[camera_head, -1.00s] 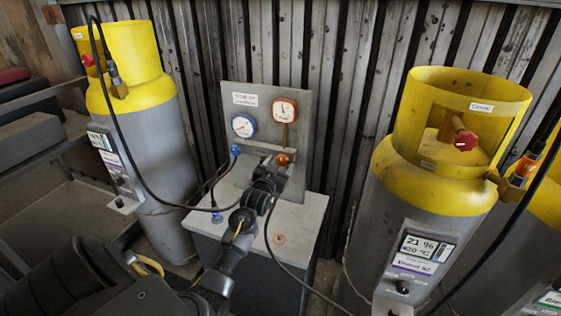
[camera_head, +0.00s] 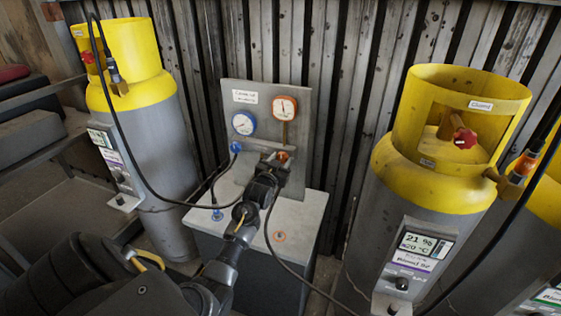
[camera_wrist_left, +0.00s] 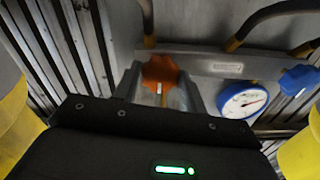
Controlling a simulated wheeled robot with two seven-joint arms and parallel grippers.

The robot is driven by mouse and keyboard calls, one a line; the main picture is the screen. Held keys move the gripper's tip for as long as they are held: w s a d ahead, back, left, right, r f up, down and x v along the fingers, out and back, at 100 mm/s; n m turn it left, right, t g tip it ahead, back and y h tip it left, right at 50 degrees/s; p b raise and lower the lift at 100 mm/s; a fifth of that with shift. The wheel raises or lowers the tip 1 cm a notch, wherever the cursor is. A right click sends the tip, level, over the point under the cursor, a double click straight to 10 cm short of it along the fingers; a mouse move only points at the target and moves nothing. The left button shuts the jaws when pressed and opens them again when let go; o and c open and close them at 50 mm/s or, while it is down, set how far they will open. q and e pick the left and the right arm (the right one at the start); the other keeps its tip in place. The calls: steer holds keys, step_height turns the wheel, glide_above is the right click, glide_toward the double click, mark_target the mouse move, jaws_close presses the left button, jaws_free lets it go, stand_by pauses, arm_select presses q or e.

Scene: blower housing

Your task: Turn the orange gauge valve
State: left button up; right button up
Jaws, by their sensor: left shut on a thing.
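The orange gauge valve (camera_head: 282,156) is a small knob below the orange-rimmed gauge (camera_head: 285,108) on the grey panel. In the left wrist view the knob (camera_wrist_left: 160,70) is a lobed orange handle between the two fingers. My left gripper (camera_head: 277,163) reaches up to the panel and is shut on the orange valve; its fingers partly hide the knob in the head view. The blue-rimmed gauge (camera_head: 244,123) and blue valve (camera_head: 236,148) are to the left; they also show at the right of the left wrist view. My right gripper is not in view.
The panel stands on a grey box (camera_head: 309,212) with black hoses running from it. Yellow-topped gas cylinders stand at left (camera_head: 150,130) and right (camera_head: 370,230). A corrugated wall (camera_head: 350,60) is close behind.

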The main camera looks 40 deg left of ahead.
arm_select(q)
steer(key=shift+n, duration=0.3)
steer(key=n+p, duration=0.1)
steer(key=n, duration=0.2)
steer(key=shift+r+n, duration=0.1)
steer(key=shift+n, duration=0.3)
steer(key=n+p, duration=0.2)
steer(key=n, duration=0.4)
steer(key=n+p, duration=0.1)
steer(key=n, duration=0.4)
steer(key=shift+n+p, duration=1.2)
steer(key=shift+n, duration=1.8)
steer(key=o, duration=1)
steer(key=shift+c, duration=0.2)
